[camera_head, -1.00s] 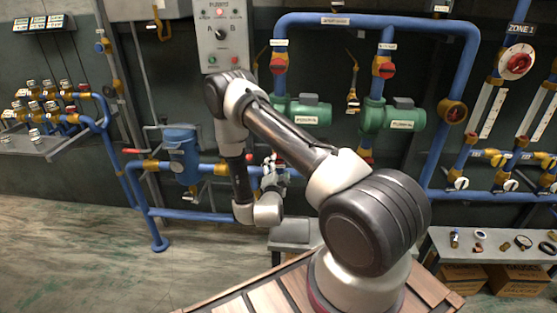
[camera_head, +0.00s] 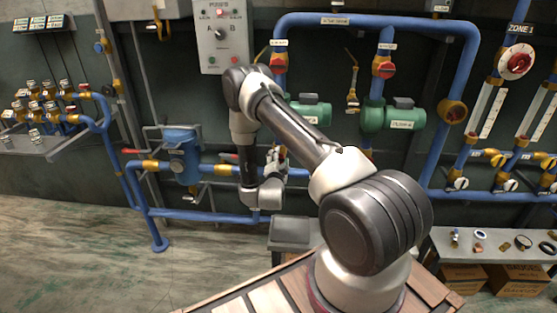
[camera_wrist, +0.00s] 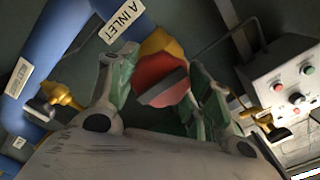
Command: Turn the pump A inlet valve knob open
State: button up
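The pump A inlet valve knob (camera_wrist: 162,78) is red with a grey bar handle across its face, on a brass body below the "A INLET" label (camera_wrist: 121,19) in the wrist view. My gripper (camera_wrist: 163,68) is open, with one finger on each side of the knob. The left finger is close to the knob's edge; I cannot tell whether either finger touches it. In the head view my gripper (camera_head: 277,157) is small and partly hidden by my arm, at the pipe below the green pump A (camera_head: 312,112). The inlet knob is not clearly visible there.
A control box (camera_head: 220,38) with a selector and buttons hangs above; it also shows in the wrist view (camera_wrist: 289,88). A blue vessel (camera_head: 183,155) stands left of my gripper. Pump B (camera_head: 396,117) is to the right. Blue pipes run around the gripper.

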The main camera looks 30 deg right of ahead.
jog(key=shift+c, duration=0.9)
jog(key=n, duration=0.3)
jog(key=shift+n, duration=0.4)
jog(key=n, duration=0.5)
jog(key=shift+n, duration=0.3)
jog(key=n, duration=0.4)
jog(key=shift+a, duration=0.1)
jog(key=shift+n, duration=2.2)
jog(key=o, duration=1)
